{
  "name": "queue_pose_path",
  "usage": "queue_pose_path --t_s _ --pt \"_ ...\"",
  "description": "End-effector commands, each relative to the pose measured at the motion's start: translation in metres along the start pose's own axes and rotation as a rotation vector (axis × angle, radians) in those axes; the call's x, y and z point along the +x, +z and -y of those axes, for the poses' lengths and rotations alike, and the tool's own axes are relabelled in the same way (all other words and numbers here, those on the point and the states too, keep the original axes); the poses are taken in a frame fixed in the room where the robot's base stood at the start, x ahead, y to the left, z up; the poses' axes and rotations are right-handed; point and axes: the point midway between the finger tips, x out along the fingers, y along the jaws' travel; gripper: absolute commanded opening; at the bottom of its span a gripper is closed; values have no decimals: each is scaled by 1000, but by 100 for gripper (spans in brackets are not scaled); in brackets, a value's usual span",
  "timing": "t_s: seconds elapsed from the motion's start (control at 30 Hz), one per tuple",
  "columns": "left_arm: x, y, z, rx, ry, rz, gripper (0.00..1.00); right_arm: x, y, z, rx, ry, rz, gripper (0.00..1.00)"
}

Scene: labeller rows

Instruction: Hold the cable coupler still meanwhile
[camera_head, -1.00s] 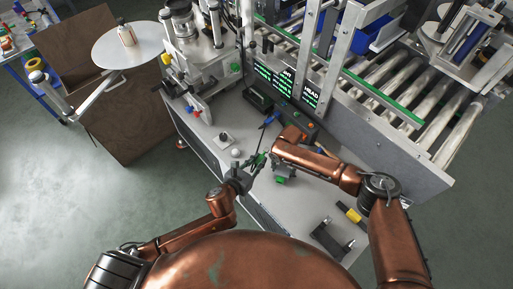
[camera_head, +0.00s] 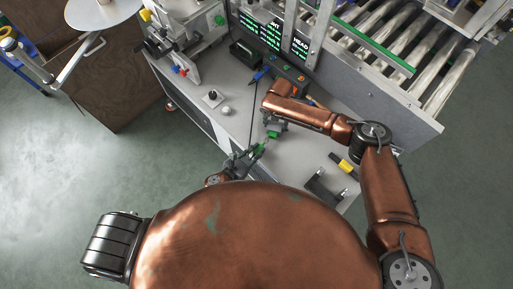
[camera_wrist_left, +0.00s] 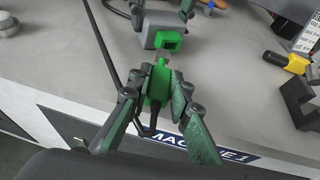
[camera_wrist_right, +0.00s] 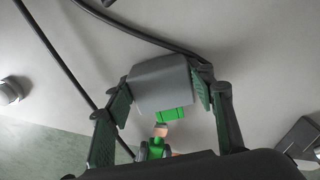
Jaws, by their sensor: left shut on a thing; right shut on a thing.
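The cable coupler (camera_head: 273,131) is a grey block with a green socket, over the bench's front part. In the right wrist view the coupler (camera_wrist_right: 160,86) sits between the fingers of my right gripper (camera_wrist_right: 163,92), which is shut on it. In the left wrist view its green socket (camera_wrist_left: 169,40) faces my left gripper (camera_wrist_left: 158,100). That gripper is shut on a green plug (camera_wrist_left: 159,82) with a dark cable hanging from it. The plug tip points at the socket, with a small gap. In the head view the plug (camera_head: 259,148) is nearer to me than the coupler.
A yellow-and-black tool (camera_head: 343,162) and a dark bracket (camera_head: 323,186) lie on the bench to the right. A white knob (camera_head: 212,96) stands to the left. Dark cables cross near the coupler. Rollers (camera_head: 400,60) stand behind the bench.

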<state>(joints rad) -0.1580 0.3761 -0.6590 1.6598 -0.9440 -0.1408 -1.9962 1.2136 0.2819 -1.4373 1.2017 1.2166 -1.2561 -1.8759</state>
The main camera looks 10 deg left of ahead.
Motion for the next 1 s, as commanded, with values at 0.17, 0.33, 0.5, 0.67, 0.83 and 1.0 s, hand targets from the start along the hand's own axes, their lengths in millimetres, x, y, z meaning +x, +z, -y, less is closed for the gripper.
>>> queue_pose_path --t_s 0.17,0.33,0.5,0.67,0.83,1.0 --pt "-4 -1 6 -6 62 -8 0 0 0 0 0 0 0 26" --pt "-12 -11 37 -82 216 -40 0 0 0 0 0 0 0 26" --pt "-23 -13 61 -155 342 -52 0 0 0 0 0 0 0 26" --pt "-28 -11 70 -181 389 -52 0 0 0 0 0 0 0 26" --pt "-28 -12 70 -181 390 -52 0 0 0 0 0 0 0 26" --pt "-28 -12 71 -183 398 -53 0 0 0 0 0 0 0 26"
